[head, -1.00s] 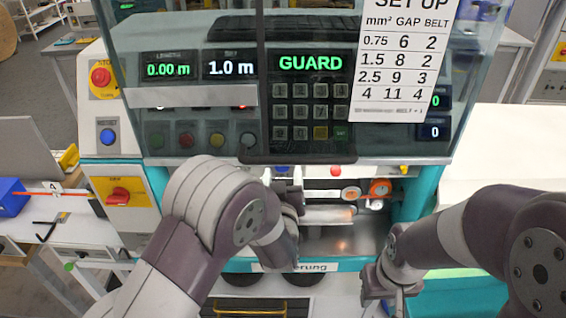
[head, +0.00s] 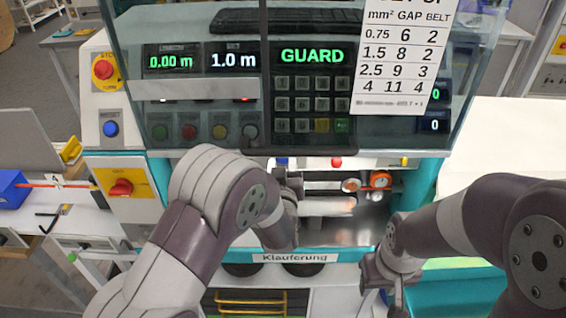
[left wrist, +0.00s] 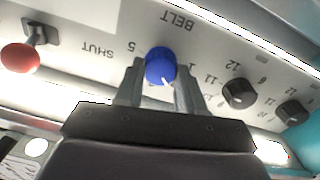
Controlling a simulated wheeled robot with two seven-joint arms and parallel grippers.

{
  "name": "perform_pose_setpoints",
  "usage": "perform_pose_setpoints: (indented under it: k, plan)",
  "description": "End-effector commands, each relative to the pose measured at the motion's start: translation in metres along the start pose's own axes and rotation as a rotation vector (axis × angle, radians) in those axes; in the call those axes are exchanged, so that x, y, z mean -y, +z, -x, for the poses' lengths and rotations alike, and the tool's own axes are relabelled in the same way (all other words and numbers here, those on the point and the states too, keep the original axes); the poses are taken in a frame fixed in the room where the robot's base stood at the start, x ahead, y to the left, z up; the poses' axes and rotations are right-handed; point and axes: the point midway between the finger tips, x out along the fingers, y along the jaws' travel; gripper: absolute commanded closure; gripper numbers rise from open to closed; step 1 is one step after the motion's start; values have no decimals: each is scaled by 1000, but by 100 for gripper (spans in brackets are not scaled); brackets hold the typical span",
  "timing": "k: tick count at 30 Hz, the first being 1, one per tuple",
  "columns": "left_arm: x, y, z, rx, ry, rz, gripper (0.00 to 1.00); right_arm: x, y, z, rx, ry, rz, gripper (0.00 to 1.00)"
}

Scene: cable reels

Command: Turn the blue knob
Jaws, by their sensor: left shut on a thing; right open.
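The blue knob (left wrist: 160,64) sits on the pale panel under the word BELT in the left wrist view, with a white pointer mark on it. My left gripper (left wrist: 158,85) is shut on the blue knob, one finger on each side. In the head view a small bit of the blue knob (head: 282,161) shows below the guard's lower edge, and my left arm hides most of the left gripper. My right gripper (head: 376,282) is open and empty in front of the machine at the lower right.
A red ball-ended lever (left wrist: 20,57) marked SHUT and two black knobs (left wrist: 238,93) share the panel. The clear guard (head: 300,100) hangs above, with a keypad and a chart. An orange-rimmed dial (head: 380,180) sits in the lit bay.

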Motion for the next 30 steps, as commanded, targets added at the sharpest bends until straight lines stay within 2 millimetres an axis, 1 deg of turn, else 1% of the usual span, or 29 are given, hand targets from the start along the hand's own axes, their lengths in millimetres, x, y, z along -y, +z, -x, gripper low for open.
perform_pose_setpoints:
  k: [8,18,30]
  plan:
    - [-1,0,0,4,0,-164,92,0,1,-7,0,0,0,57]
    - [-3,-1,0,14,-2,-483,92,0,1,-11,0,0,0,57]
    - [-4,-1,0,28,-3,-864,92,0,1,-7,0,0,0,57]
